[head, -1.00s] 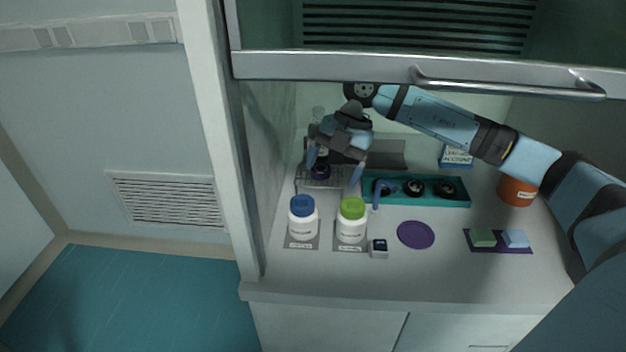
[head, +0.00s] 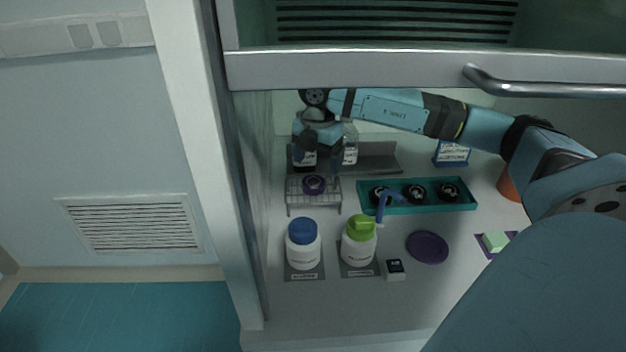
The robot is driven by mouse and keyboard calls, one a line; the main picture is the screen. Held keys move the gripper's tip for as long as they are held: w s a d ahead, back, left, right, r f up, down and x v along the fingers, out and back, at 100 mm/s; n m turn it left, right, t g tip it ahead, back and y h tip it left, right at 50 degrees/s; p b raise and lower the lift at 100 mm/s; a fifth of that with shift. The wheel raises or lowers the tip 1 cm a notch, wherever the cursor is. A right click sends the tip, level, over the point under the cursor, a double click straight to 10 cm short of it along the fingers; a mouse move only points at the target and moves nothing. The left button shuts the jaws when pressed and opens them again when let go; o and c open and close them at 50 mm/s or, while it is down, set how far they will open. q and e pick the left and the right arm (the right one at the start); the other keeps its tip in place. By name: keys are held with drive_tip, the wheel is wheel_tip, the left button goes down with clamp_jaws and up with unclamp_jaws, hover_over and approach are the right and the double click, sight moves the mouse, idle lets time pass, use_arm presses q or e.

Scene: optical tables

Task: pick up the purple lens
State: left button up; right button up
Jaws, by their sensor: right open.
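The purple lens (head: 314,184), a small dark-centred purple ring, sits on top of a wire rack (head: 328,194) at the left of the worktop. My right gripper (head: 318,146) is open, behind and above the rack in the picture. Its fingers are dark and small here, and nothing shows between them. It is apart from the lens, which is in plain sight. My left gripper is not in view.
Two white bottles, blue-capped (head: 303,246) and green-capped (head: 359,243), stand in front of the rack. Bottles (head: 350,146) stand behind. A raised sash (head: 360,68) crosses above.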

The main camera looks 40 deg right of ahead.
sight(315, 180)
drive_tip(key=shift+w+a+f, duration=0.1)
drive_tip(key=shift+w+f, duration=0.05)
drive_tip(key=shift+f, duration=1.4)
drive_tip(key=shift+w+a+f, duration=0.1)
drive_tip(key=shift+w+f, duration=0.05)
drive_tip(key=shift+f, duration=1.35)
drive_tip(key=c, duration=1.1)
